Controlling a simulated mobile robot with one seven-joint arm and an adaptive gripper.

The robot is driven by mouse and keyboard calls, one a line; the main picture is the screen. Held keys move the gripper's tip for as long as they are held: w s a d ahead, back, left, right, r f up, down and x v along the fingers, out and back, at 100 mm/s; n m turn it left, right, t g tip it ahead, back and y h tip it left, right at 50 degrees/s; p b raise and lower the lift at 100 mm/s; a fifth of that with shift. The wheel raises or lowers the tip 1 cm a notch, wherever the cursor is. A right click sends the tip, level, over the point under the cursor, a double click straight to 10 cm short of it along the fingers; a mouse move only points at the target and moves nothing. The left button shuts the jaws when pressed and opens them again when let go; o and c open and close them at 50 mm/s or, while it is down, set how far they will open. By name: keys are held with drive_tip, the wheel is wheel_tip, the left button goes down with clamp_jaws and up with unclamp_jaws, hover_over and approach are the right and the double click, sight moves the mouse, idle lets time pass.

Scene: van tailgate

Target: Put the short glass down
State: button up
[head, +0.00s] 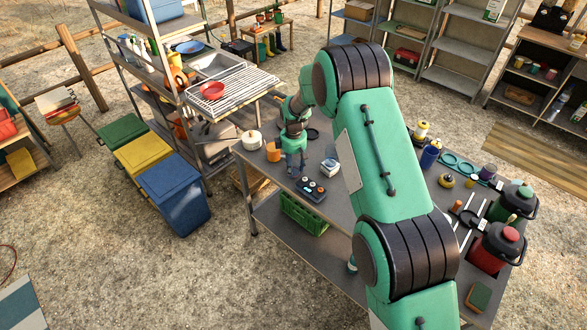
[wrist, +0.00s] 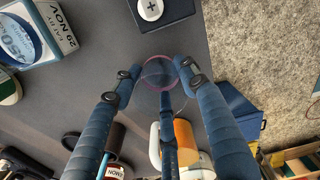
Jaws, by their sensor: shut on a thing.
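The short glass (wrist: 172,62) is clear with a pinkish rim, and it sits between my gripper's fingers in the wrist view. My gripper (wrist: 160,82) is shut on it, with fingers on both sides and one below in the picture. In the head view my gripper (head: 294,172) points down, low over the left part of the grey table (head: 262,166). The glass cannot be made out clearly there. I cannot tell whether its base touches the table.
An orange mug (head: 273,151) and a white pot (head: 251,139) stand left of my gripper. A dark box with round pieces (head: 311,189) lies just in front. A white-and-blue labelled box (head: 331,168) stands to the right. The table's edge is close by.

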drive_tip(key=shift+f, duration=0.15)
drive_tip(key=o, duration=1.2)
wheel_tip(320, 180, up, 12)
drive_tip(key=shift+r+p, duration=0.2)
drive_tip(key=shift+p, duration=0.55)
